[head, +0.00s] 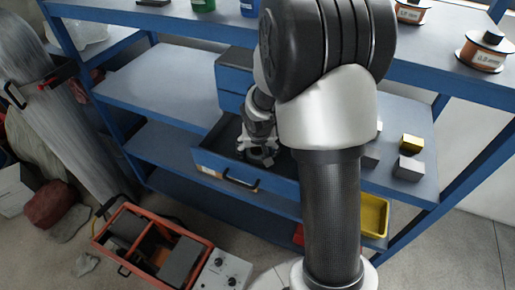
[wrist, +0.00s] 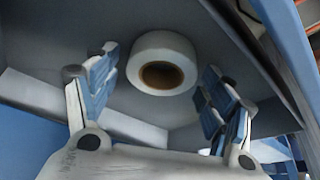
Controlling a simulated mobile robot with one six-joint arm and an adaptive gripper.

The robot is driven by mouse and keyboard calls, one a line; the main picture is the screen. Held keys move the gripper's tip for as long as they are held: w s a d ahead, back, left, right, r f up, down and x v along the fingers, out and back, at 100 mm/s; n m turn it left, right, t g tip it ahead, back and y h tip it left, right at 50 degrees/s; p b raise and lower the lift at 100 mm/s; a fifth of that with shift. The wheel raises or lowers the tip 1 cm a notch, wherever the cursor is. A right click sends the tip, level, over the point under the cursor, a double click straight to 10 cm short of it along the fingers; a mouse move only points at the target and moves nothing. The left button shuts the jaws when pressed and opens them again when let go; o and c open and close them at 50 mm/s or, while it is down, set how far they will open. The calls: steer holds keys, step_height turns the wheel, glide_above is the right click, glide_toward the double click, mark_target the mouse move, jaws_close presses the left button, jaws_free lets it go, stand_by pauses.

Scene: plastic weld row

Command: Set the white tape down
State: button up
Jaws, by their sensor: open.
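The white tape (wrist: 162,48) is a roll with a brown core, lying flat on the floor of an open drawer in the wrist view. My gripper (wrist: 160,85) is open, with its two blue-padded fingers on either side of the roll and apart from it. In the head view my gripper (head: 259,152) is down inside the open drawer (head: 238,178) of a blue cabinet on the shelf. The tape cannot be made out clearly in the head view, where the gripper covers that spot.
The drawer walls are close around my gripper. Grey and yellow blocks (head: 409,168) sit on the shelf (head: 420,120) to the right. Spools (head: 487,52) stand on the upper shelf. An orange toolbox (head: 152,250) is on the floor, and a yellow bin (head: 374,215) is lower right.

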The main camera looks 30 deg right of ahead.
steer(key=shift+r, duration=0.1)
steer(key=shift+r+p, duration=0.2)
steer(key=shift+p, duration=0.1)
steer(key=s+a+r+n+p, duration=0.15)
steer(key=s+a+r, duration=0.25)
steer(key=s+r, duration=0.45)
steer(key=s+a+r+n+p, duration=0.15)
steer(key=s+a+r, duration=0.3)
steer(key=r, duration=0.75)
steer(key=s+a+r+n+y, duration=0.2)
steer(key=s+a, duration=0.3)
steer(key=s, duration=0.7)
steer(key=shift+s+a+r+p, duration=0.2)
steer(key=shift+s+r+p, duration=0.1)
steer(key=shift+s+r, duration=0.15)
steer(key=shift+w, duration=0.1)
